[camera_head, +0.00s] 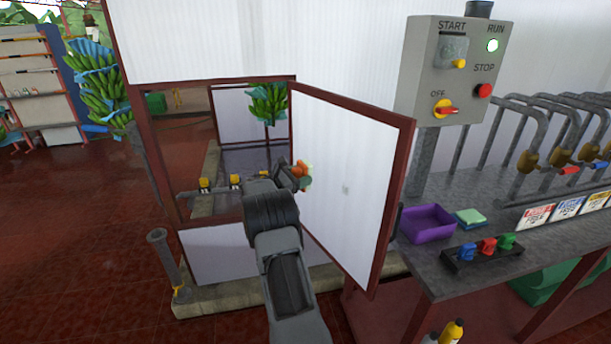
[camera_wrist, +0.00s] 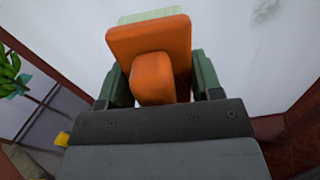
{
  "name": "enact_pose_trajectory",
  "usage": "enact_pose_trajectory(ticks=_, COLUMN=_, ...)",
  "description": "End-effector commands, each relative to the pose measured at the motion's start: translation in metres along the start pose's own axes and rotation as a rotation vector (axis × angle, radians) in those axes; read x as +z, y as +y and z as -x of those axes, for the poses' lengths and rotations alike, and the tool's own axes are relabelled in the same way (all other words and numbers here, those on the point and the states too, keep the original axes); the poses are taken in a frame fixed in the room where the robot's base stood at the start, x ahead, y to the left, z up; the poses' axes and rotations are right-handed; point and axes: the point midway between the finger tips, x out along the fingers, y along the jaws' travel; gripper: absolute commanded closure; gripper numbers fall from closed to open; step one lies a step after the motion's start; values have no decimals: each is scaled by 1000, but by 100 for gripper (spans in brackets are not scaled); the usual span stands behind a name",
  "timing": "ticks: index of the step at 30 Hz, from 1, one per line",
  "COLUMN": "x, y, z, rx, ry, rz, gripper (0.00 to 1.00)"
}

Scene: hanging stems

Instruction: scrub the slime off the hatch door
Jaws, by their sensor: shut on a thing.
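The hatch door (camera_head: 350,140) is a white panel in a red-brown frame, swung open in the head view. A small faint grey smudge (camera_head: 345,189) marks its face; a grey patch also shows at the top right of the wrist view (camera_wrist: 268,10). My gripper (camera_head: 303,180) is shut on an orange scrubber (camera_wrist: 150,40) by its block-like handle. The scrubber's pale green pad (camera_wrist: 150,14) faces the white panel. My gripper is left of the smudge in the head view. I cannot tell whether the pad touches the door.
A control box (camera_head: 450,70) stands above. Bananas (camera_head: 268,103) hang behind the opening. A short post (camera_head: 165,265) stands at left.

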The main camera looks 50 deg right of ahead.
Motion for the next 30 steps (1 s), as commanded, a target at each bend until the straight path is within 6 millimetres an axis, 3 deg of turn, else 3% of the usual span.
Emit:
enact_pose_trajectory(ticks=15, x=0, y=0, z=5, rx=0, ry=0, rz=-1, gripper=60)
enact_pose_trajectory(ticks=30, x=0, y=0, z=34, rx=-1, ry=0, rz=0, gripper=60)
